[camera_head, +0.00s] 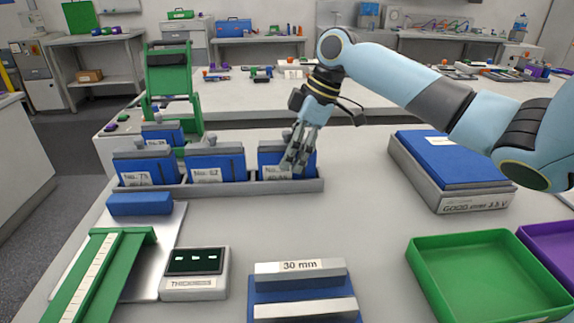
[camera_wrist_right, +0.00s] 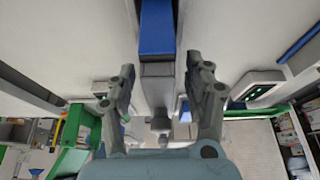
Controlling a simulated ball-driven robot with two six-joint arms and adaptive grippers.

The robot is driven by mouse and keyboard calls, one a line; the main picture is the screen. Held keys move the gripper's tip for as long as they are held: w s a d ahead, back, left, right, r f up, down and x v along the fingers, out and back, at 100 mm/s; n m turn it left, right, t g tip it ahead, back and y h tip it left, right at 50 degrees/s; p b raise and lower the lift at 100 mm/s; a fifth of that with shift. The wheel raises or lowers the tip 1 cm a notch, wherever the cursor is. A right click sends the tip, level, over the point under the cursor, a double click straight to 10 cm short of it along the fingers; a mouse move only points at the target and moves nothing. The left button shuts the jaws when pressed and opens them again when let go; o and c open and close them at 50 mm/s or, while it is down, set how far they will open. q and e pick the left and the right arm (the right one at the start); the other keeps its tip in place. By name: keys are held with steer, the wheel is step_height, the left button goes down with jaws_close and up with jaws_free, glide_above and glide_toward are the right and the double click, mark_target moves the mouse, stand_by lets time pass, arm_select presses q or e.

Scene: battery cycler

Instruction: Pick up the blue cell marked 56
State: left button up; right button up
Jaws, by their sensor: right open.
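Three blue cells with grey tops stand upright in a grey rack (camera_head: 225,187). The left cell (camera_head: 145,166) appears marked 75 and the middle cell (camera_head: 217,164) appears marked 52. The right cell (camera_head: 270,158) has a label partly covered by my right gripper, so I cannot read its number surely. My right gripper (camera_head: 297,155) points down, open, at this cell's front right. In the right wrist view a blue and grey block (camera_wrist_right: 156,35) lies between the open fingers of my right gripper (camera_wrist_right: 163,75), with gaps showing on both sides. My left gripper is not in view.
Another blue cell (camera_head: 163,133) stands behind the rack by a green frame (camera_head: 168,80). A thickness gauge (camera_head: 195,272), a 30 mm block (camera_head: 300,268), a green tray (camera_head: 487,275) and a grey-blue box (camera_head: 440,160) surround clear white table.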

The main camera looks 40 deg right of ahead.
steer(key=shift+x, duration=0.85)
jaws_close()
steer(key=shift+r, duration=0.1)
